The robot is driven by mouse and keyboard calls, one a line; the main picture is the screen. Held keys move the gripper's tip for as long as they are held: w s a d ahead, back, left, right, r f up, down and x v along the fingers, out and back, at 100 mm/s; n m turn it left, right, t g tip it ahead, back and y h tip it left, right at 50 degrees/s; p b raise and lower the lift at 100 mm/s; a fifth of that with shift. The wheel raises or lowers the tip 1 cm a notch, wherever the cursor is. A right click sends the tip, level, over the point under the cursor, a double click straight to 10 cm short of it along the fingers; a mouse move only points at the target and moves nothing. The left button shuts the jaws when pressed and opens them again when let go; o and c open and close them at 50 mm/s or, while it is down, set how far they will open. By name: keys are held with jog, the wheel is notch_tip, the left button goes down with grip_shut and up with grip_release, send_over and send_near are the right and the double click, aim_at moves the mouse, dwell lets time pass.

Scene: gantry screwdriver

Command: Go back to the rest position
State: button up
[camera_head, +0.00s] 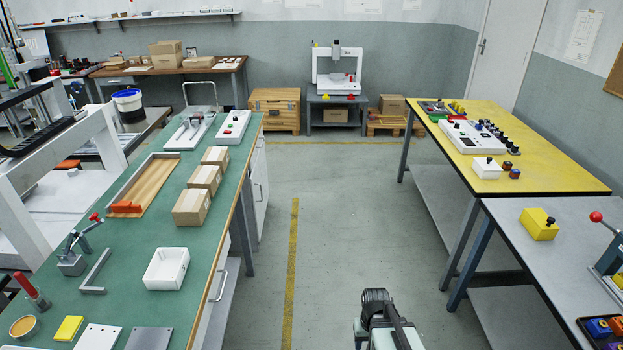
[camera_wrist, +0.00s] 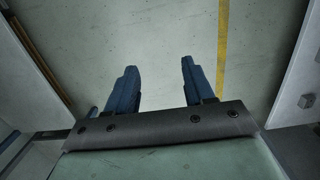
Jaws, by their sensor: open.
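My gripper (camera_wrist: 158,66) shows in the wrist view with its two dark blue fingers spread apart. Nothing is between the fingers, and bare grey floor lies beyond them. In the head view, part of my arm shows at the bottom centre, over the aisle between the tables. It is apart from both tables there. The fingers cannot be made out in the head view.
A green workbench (camera_head: 140,235) with boxes, a wooden tray and tools stands on the left. A yellow-topped table (camera_head: 545,165) and a grey table (camera_head: 510,235) stand on the right. The floor aisle (camera_head: 345,220) between them is clear, with a yellow line (camera_head: 291,260). A gantry machine (camera_head: 337,52) stands at the back.

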jog(key=s+f+g, duration=0.2)
jog(key=s+f, duration=0.5)
jog(key=s, duration=0.5)
jog(key=s+f+g, duration=0.3)
jog(key=s+f, duration=0.5)
jog(key=s, duration=0.5)
jog(key=shift+s+f+g, duration=0.25)
jog(key=shift+g, duration=0.05)
